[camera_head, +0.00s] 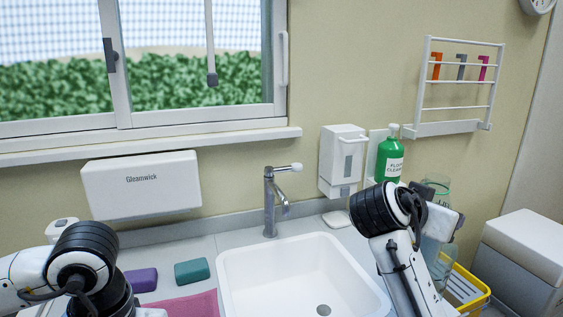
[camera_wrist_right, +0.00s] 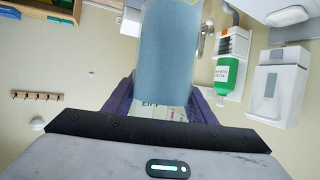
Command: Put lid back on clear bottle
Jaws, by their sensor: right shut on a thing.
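The clear bottle (camera_head: 437,184) is in my right gripper (camera_head: 446,222), to the right of the sink in the head view. The gripper hides its middle; its lower part shows below the hand. In the right wrist view, the bottle (camera_wrist_right: 168,50) stands between the purple fingers, with a blue lower part and dark lettering near the fingers. I cannot make out its mouth or a lid on it. My left arm is at the lower left of the head view, its fingers out of frame. I see no loose lid that I can identify.
The white sink (camera_head: 300,262) and tap (camera_head: 270,200) are in the middle. A green cleaner bottle (camera_head: 389,160) is mounted beside a white dispenser (camera_head: 341,160). A yellow-rimmed crate (camera_head: 468,292) stands at right. Purple (camera_head: 140,280) and teal (camera_head: 191,271) blocks and a pink cloth (camera_head: 188,305) lie left.

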